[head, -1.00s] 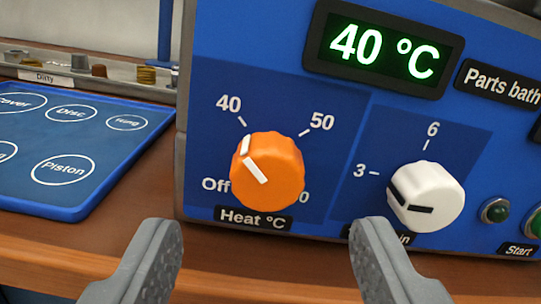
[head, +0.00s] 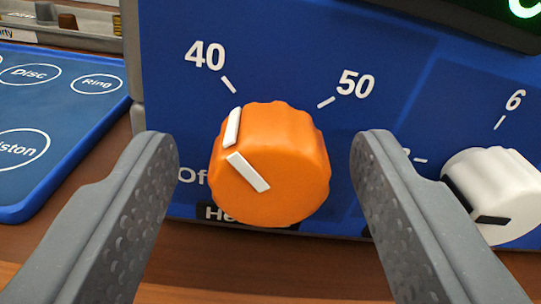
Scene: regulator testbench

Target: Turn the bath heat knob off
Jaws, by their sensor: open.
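The orange heat knob (head: 270,165) is on the blue front panel of the parts bath (head: 300,50). Its white pointer line slants to the upper left, toward the 40 mark. The 50 mark is at its upper right, and the Off label at its lower left is partly covered by the knob. My gripper (head: 265,160) is open, with one finger on each side of the knob. Both fingers look apart from it, with blue panel showing between. The Heat label below the knob is mostly hidden.
A white timer-like knob (head: 495,195) with marks 3 and 6 is close to my right finger. A blue tray (head: 108,100) with labelled circles lies at the left on the wooden bench. The display (head: 470,15) is cut off at the top right.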

